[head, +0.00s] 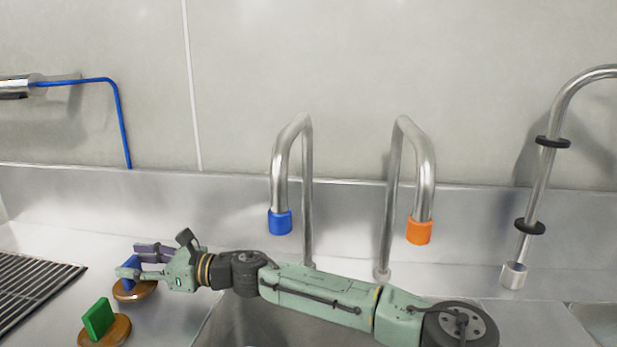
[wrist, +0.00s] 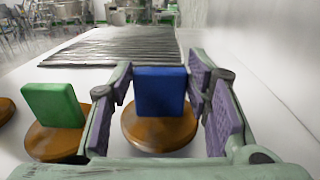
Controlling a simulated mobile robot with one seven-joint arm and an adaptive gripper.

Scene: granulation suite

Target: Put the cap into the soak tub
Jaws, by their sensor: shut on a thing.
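A cap with an upright blue grip on a round brown base (head: 136,291) is on the steel counter at the left; its blue block (wrist: 160,92) shows between my fingers in the wrist view. My gripper (head: 130,262) is shut on the blue block, with the round base below the fingers. A second cap with a green block (head: 99,319) stands beside it, nearer the front; it also shows in the wrist view (wrist: 53,106). A steel basin (head: 262,322) lies partly hidden under my arm. I cannot tell whether it is the soak tub.
A slatted drain rack (head: 35,285) lies left of the caps. Two bent steel spouts, with a blue end (head: 279,222) and an orange end (head: 419,231), stand behind my arm. A tall pipe (head: 541,190) and another basin edge (head: 598,320) are at the right.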

